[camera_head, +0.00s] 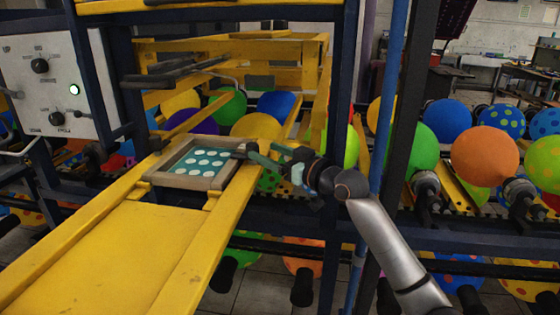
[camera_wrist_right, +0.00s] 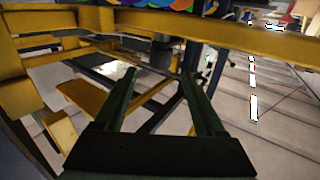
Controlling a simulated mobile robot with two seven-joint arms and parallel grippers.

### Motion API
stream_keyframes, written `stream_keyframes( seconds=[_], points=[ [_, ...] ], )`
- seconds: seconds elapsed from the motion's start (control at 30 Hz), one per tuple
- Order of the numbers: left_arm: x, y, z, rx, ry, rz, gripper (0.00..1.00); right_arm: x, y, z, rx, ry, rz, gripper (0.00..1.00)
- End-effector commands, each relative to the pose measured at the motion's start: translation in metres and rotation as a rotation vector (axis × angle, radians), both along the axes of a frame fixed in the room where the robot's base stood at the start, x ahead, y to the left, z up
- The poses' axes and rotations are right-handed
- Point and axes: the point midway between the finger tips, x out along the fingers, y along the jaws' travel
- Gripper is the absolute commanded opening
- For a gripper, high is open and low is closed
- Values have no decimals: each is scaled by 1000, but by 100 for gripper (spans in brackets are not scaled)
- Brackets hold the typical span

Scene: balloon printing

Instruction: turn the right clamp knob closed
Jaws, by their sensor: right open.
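The printing screen (camera_head: 197,160), a teal panel with pale dots in a grey-brown frame, sits on the yellow rails. A small black part at the frame's right edge (camera_head: 241,150) looks like the right clamp knob; its turn angle is too small to tell. My right gripper (camera_head: 262,154) reaches in from the right, its green fingers close beside that part. In the right wrist view the two fingers (camera_wrist_right: 158,76) are spread with nothing held. A dark cylinder (camera_wrist_right: 160,56) shows beyond the fingertips; I cannot tell if it is the knob. My left gripper is out of view.
A yellow beam (camera_wrist_right: 240,35) crosses just beyond the fingers in the wrist view. A dark blue post (camera_head: 340,80) stands right of the screen. A control panel (camera_head: 55,80) is at the left. Balloons, such as an orange one (camera_head: 484,156), line the right side.

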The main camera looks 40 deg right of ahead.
Motion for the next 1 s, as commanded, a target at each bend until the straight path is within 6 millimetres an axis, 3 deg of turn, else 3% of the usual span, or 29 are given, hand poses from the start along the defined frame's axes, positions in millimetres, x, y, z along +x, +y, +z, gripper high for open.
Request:
stream_keyframes(
  seconds=[0.1,0.3,1.0],
  points=[
    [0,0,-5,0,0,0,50,-18,-2,-3,-1,3,1,72],
    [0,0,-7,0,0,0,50,-33,-4,-1,-1,2,1,72],
    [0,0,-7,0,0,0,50,-35,-4,0,0,0,1,72]
  ],
)
